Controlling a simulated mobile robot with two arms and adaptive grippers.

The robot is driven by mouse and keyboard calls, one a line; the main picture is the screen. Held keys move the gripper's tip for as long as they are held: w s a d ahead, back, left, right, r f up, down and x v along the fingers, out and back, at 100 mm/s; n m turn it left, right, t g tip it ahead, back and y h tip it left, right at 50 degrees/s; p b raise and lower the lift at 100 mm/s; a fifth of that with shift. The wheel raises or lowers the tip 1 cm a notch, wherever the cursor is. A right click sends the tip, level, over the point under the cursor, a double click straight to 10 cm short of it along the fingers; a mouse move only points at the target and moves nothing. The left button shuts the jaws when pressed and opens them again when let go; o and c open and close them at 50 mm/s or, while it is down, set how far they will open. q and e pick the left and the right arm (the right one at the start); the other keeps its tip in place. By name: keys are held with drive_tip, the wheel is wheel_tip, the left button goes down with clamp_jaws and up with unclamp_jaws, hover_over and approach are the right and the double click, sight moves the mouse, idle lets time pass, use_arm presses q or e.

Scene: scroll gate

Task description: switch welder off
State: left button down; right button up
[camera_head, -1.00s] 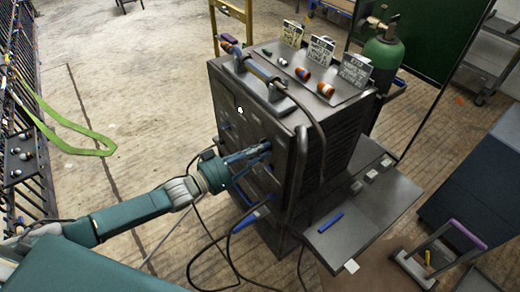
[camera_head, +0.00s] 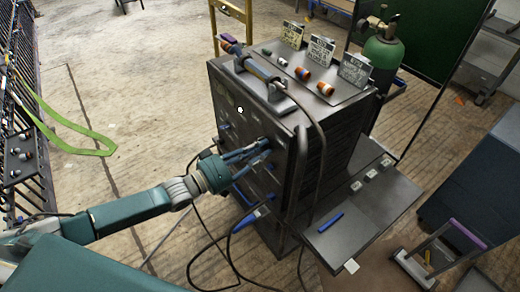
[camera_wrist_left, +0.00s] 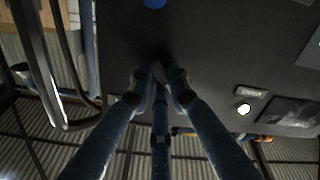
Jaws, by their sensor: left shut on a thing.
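The welder (camera_head: 235,112) is a dark boxy cabinet standing in the middle of the head view. My left gripper (camera_head: 262,149) is at its front panel, with the fingers pointing into the panel. In the left wrist view the fingertips (camera_wrist_left: 160,76) come together on a small dark part, likely the switch knob (camera_wrist_left: 159,68), against the dark panel. The fingers cover most of that part, so its setting cannot be read. A small lit white lamp (camera_wrist_left: 243,108) shows on the panel, also in the head view (camera_head: 240,110). My right gripper is not in view.
Black cables (camera_head: 200,235) hang from the welder's lower front to the floor. A side shelf (camera_head: 375,205) holds a blue item (camera_head: 331,222). A green gas cylinder (camera_head: 382,55) stands behind. Open floor (camera_head: 125,60) lies at the left.

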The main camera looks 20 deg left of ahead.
use_arm(q)
drive_tip(key=c, duration=1.6)
unclamp_jaws()
drive_tip(key=v, duration=1.2)
